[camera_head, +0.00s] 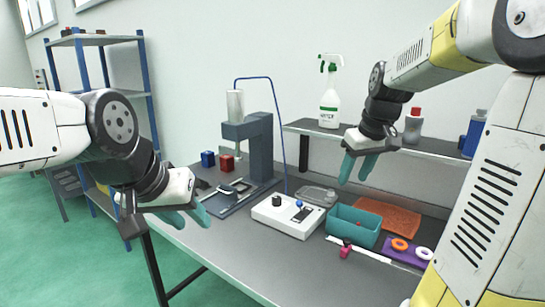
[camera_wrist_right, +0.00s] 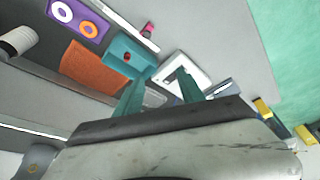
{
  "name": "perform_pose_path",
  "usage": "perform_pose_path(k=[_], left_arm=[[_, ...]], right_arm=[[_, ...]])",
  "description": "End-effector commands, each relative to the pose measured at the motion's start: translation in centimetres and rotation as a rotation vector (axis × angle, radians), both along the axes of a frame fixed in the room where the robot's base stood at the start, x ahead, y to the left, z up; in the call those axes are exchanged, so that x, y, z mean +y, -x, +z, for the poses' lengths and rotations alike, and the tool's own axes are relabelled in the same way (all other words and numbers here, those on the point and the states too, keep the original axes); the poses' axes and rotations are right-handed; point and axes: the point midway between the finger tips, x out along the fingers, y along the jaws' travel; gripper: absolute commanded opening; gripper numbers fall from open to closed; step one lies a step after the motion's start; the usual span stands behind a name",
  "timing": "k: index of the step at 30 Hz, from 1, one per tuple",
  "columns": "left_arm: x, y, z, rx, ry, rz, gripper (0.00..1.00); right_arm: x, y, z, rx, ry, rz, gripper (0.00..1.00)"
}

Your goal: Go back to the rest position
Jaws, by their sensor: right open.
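My left gripper (camera_head: 192,219) hangs in the air near the left front edge of the workbench (camera_head: 215,250), its teal fingers spread and nothing seen between them. My right gripper (camera_head: 357,172) is in the air above the back of the bench, in front of the shelf. Its teal fingers are apart and empty, and they also show in the right wrist view (camera_wrist_right: 160,90). The teal bin (camera_head: 353,226) lies below the right gripper, with a dark red item inside, seen in the right wrist view (camera_wrist_right: 127,57). Neither gripper visibly touches anything.
A press (camera_head: 250,145), red block (camera_head: 227,162), blue block (camera_head: 208,158) and white control box (camera_head: 288,215) stand on the bench. An orange mat (camera_head: 388,215) and purple holder with rings (camera_head: 405,252) lie right. A spray bottle (camera_head: 330,100) stands on the shelf (camera_head: 345,135).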

Motion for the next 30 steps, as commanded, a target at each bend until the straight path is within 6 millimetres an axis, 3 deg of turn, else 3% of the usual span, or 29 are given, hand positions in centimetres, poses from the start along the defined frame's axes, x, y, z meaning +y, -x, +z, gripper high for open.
perform_pose_path(k=[1, 5, 9, 13, 19, 30], left_arm=[[0.0, 0.0, 0.0, 0.000, 0.000, 0.000, 0.37], [0.0, 0.0, 0.0, 0.000, 0.000, 0.000, 0.37], [0.0, 0.0, 0.0, 0.000, 0.000, 0.000, 0.37], [0.0, 0.0, 0.0, 0.000, 0.000, 0.000, 0.37], [0.0, 0.0, 0.0, 0.000, 0.000, 0.000, 0.37], [0.0, 0.0, 0.0, 0.000, 0.000, 0.000, 0.37]], right_arm=[[1.3, 2.3, 1.0, -0.029, -0.015, -0.020, 0.46], [3.8, 7.6, 2.1, -0.086, -0.065, -0.090, 0.46], [5.9, 12.8, 1.9, -0.138, -0.124, -0.157, 0.46], [7.2, 16.2, 1.0, -0.169, -0.171, -0.203, 0.46], [7.9, 18.3, 0.1, -0.188, -0.206, -0.236, 0.46], [7.9, 18.4, 0.1, -0.188, -0.207, -0.239, 0.46]])
